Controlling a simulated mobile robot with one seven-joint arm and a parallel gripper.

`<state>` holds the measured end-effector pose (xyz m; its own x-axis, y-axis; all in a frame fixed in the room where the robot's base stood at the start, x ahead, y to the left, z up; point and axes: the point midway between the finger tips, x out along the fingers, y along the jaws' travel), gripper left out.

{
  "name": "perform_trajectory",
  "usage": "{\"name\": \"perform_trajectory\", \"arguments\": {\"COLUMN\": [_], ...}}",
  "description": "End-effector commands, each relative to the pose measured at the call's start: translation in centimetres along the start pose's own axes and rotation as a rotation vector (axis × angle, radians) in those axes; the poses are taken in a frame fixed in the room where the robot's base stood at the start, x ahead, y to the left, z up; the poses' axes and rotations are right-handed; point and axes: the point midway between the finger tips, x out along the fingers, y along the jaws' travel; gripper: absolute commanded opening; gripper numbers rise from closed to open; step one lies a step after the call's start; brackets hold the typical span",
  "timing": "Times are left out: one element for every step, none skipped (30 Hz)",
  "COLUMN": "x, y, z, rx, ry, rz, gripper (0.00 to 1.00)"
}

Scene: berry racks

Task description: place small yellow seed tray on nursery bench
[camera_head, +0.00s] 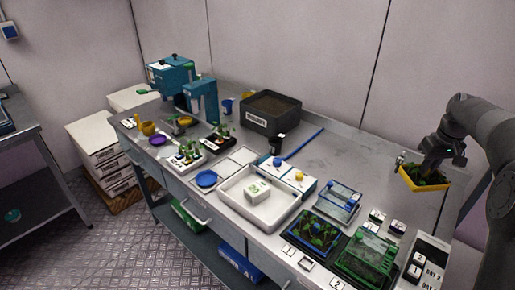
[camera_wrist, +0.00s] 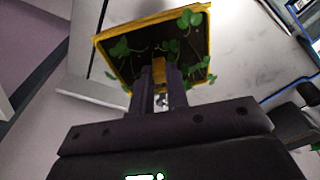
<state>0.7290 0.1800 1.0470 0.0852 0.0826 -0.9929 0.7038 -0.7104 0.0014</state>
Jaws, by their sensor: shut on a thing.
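The small yellow seed tray (camera_head: 413,187) holds dark soil and green seedlings. My gripper (camera_head: 424,167) is shut on the tray and holds it above the right end of the grey nursery bench (camera_head: 345,150), tilted in the head view. In the wrist view the yellow tray (camera_wrist: 100,38) lies beyond the fingers of my gripper (camera_wrist: 160,88), which grip its near edge. Part of the tray's rim is hidden behind the fingers. I cannot tell the exact height of the tray over the bench.
A blue-framed tray (camera_head: 341,203) and a green-framed tray (camera_head: 368,258) stand near the bench's front right. Small numbered cards (camera_head: 377,215) lie close by. A white basin (camera_head: 235,199) and a black soil crate (camera_head: 270,124) stand further left. The bench's back right is mostly clear.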

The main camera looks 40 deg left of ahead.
Motion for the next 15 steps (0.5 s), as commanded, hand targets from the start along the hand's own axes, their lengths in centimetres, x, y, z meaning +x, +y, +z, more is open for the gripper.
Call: {"name": "perform_trajectory", "arguments": {"x": [0.2, 0.3, 0.3, 0.4, 0.4, 0.4, 0.4, 0.4, 0.5, 0.6, 0.9, 1.5, 2.0, 2.6, 3.4], "y": [0.8, 1.1, 1.4, 1.5, 1.6, 1.6, 1.6, 1.6, 1.6, 1.6, 1.6, 1.5, 1.5, 1.5, 1.5], "z": [0.1, 0.1, 0.1, 0.2, 0.2, 0.2, 0.2, 0.2, 0.2, 0.2, 0.3, 0.3, 0.4, 0.5, 0.6], "rx": [-0.001, -0.002, -0.002, -0.003, -0.003, -0.004, -0.004, -0.004, -0.004, -0.004, -0.004, -0.004, -0.004, -0.004, -0.004], "ry": [0.002, 0.002, 0.002, 0.003, 0.003, 0.003, 0.003, 0.003, 0.002, 0.002, 0.001, 0.0, 0.0, -0.001, -0.001], "rz": [-0.001, -0.001, -0.002, -0.002, -0.002, -0.002, -0.002, -0.002, -0.002, -0.002, -0.003, -0.003, -0.004, -0.004, -0.004], "gripper": [0.0, 0.0, 0.0, 0.0, 0.0, 0.0, 0.0, 0.0, 0.0, 0.0, 0.0, 0.0, 0.0, 0.0, 0.0]}}
